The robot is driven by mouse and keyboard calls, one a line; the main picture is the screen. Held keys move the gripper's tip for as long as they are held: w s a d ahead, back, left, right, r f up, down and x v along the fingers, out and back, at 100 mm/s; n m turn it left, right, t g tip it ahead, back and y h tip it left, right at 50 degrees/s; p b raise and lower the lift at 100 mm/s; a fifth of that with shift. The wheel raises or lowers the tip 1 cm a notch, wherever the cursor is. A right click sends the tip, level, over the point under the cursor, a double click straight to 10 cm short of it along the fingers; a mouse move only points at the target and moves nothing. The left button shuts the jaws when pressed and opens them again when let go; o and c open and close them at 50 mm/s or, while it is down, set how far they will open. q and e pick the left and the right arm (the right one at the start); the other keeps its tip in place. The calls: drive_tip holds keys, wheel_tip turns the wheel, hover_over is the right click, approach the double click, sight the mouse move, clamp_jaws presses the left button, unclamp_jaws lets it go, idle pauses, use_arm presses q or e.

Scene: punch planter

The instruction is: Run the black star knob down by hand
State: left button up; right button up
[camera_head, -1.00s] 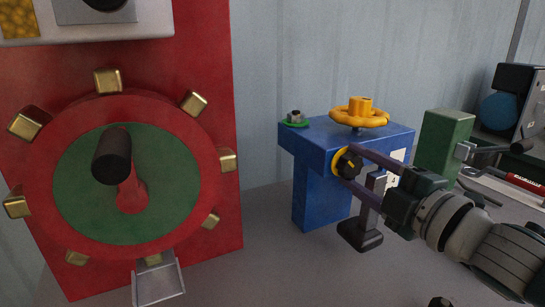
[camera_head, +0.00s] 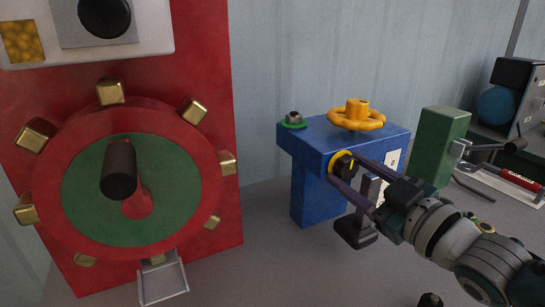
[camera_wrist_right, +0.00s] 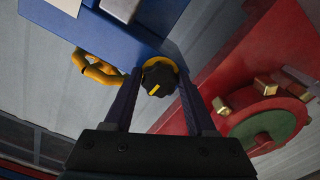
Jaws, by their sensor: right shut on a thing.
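The black star knob (camera_head: 344,165) sits on the front face of the blue block (camera_head: 311,183), with a yellow ring behind it. In the right wrist view the knob (camera_wrist_right: 158,79) shows a short yellow mark on its face. My right gripper (camera_head: 343,169) has its two long dark fingers on either side of the knob and is shut on it. In the wrist view the right gripper (camera_wrist_right: 159,76) has one finger at each side of the knob. The contact faces are partly hidden. My left gripper is out of view.
A yellow handwheel (camera_head: 357,115) and a nut on a green ring (camera_head: 293,120) top the blue block. A dark stand (camera_head: 356,232) is close beneath the right gripper. A green block (camera_head: 438,146) stands to the right. A red wheel machine (camera_head: 216,120) fills the left.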

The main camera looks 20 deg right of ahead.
drive_tip(key=shift+m, duration=0.6)
drive_tip(key=shift+m, duration=0.3)
drive_tip(key=o, duration=1.4)
drive_tip(key=shift+c, duration=0.2)
drive_tip(key=s+p, duration=0.1)
drive_tip(key=s, duration=0.9)
drive_tip(key=shift+d, duration=0.35)
